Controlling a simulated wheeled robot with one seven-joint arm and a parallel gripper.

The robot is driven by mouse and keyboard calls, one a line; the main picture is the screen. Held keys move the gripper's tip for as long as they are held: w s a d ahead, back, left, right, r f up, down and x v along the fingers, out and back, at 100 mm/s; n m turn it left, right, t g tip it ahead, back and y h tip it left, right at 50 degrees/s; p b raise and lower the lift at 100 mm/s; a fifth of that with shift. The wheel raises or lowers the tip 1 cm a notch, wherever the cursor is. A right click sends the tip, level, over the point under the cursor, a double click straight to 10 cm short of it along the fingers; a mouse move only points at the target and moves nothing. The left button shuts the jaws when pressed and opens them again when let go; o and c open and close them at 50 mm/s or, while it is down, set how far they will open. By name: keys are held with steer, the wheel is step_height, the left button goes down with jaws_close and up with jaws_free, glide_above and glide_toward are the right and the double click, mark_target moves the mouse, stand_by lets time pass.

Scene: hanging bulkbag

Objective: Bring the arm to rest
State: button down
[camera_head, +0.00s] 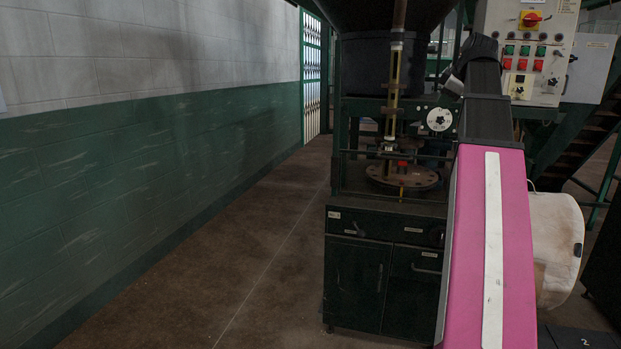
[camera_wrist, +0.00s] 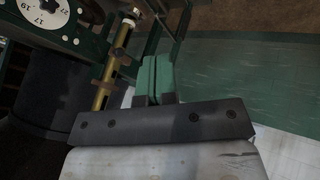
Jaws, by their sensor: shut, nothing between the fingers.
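My gripper (camera_wrist: 157,78) shows in the wrist view as two green fingers pressed side by side, with nothing between them. They are in free air, apart from the machine frame behind them. In the head view my arm rises from the lower right, with a long pink link and a dark section at its upper end. I cannot make out the fingers in that view.
A dark green machine with a cabinet (camera_head: 356,285), white dial (camera_head: 439,120) and round plate (camera_head: 403,178) stands close beside my arm. Floor (camera_head: 270,255) is clear at left, up to the wall (camera_head: 150,170).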

steer(key=w+a+f+m+g, duration=0.15)
steer(key=a+f, duration=0.25)
steer(key=f, duration=0.8)
steer(key=a+f+m+g, duration=0.1)
steer(key=a+f+m, duration=0.2)
steer(key=f, duration=0.9)
steer(key=a+f+m+g, duration=0.15)
steer(key=a+f, duration=0.25)
steer(key=f, duration=0.8)
steer(key=s+a+f+m+g, duration=0.1)
steer(key=s+a+f+m, duration=0.1)
steer(key=s+f, duration=0.3)
steer(key=s+a+f+m+g+h, duration=0.1)
steer(key=s+a+f, duration=0.4)
steer(key=f, duration=0.9)
steer(key=s+a+f+m+h, duration=0.1)
steer(key=s+a+f+m, duration=0.1)
steer(key=s+f, duration=0.3)
step_height(320, 180, down, 4)
steer(key=shift+a+f+m+g, duration=0.25)
steer(key=shift+a+m+g, duration=0.15)
steer(key=shift+a, duration=0.3)
